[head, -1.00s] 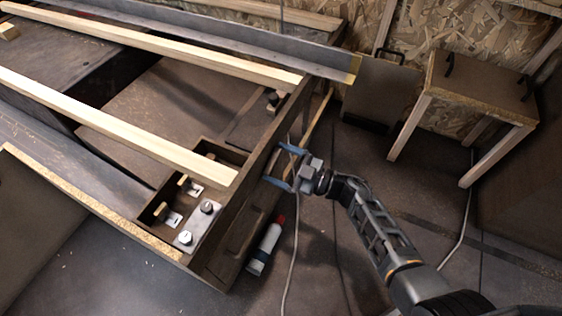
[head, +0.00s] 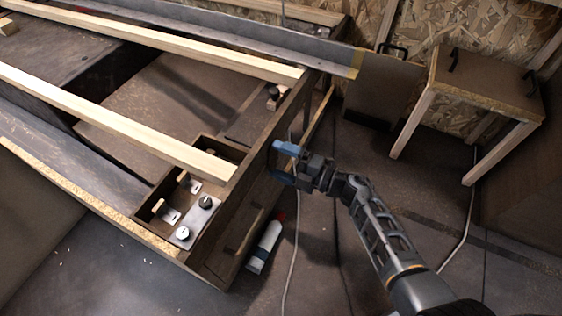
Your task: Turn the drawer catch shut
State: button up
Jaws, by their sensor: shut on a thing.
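My gripper (head: 277,163) is at the outer face of the dark wooden drawer unit (head: 238,213), near the middle of the picture. Its blue fingers reach to that face and are shut on a small part there, at the place of the drawer catch. The catch itself is hidden by the fingers, so I cannot tell how it is turned. A drawer front with a long dark handle (head: 245,233) shows lower on the same face, to the left of and below my gripper.
A white tube with a red cap (head: 263,247) lies on the floor beside the unit. A pale cable (head: 290,265) runs along the floor. Light wooden beams (head: 120,120) cross the frame at left. A small table (head: 485,85) stands at the right.

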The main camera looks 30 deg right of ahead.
jog(key=shift+s+f+n+b, duration=0.15)
jog(key=shift+n+b, duration=0.3)
jog(key=shift+n, duration=1.15)
